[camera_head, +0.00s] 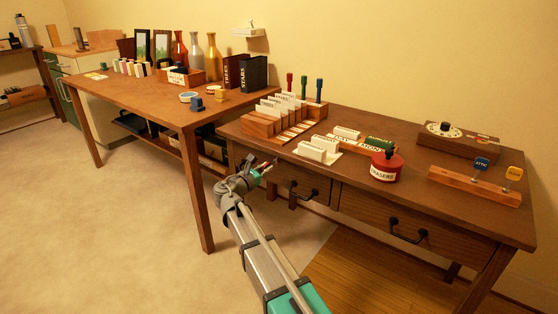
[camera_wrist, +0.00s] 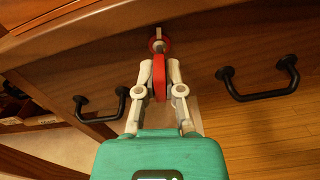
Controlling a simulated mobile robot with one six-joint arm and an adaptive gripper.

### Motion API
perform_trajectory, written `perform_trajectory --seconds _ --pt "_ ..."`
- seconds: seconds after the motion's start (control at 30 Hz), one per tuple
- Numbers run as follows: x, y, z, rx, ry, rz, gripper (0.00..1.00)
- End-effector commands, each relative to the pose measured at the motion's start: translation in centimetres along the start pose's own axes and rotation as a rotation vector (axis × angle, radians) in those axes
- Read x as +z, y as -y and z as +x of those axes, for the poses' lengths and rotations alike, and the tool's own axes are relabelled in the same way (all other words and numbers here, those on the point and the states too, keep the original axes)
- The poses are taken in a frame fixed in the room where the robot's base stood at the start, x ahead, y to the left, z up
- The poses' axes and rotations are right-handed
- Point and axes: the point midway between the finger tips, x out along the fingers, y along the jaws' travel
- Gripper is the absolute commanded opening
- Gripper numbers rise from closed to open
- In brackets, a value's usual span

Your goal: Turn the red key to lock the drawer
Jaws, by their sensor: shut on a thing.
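The red key (camera_wrist: 159,76) shows in the wrist view, with its tip end at a round lock with a pale centre (camera_wrist: 158,43) in the wooden desk front. My gripper (camera_wrist: 159,85) is shut on the key's flat red bow, one finger on each side. In the head view my gripper (camera_head: 262,170) is at the left end of the right desk's front. The key is too small there to make out clearly. The left drawer (camera_head: 310,187) and right drawer (camera_head: 415,232) have black handles and look closed.
A second table (camera_head: 115,88) stands left. Open floor (camera_head: 100,220) lies in front.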

Motion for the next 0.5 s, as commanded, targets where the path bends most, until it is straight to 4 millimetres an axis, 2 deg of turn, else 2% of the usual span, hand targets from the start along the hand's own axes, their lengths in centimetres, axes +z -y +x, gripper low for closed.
perform_trajectory --seconds 0.33,0.5 --pt "0.02 0.08 0.13 -0.003 0.001 -0.009 0.0" --pt "0.02 0.08 0.12 -0.003 0.0 -0.079 0.0"
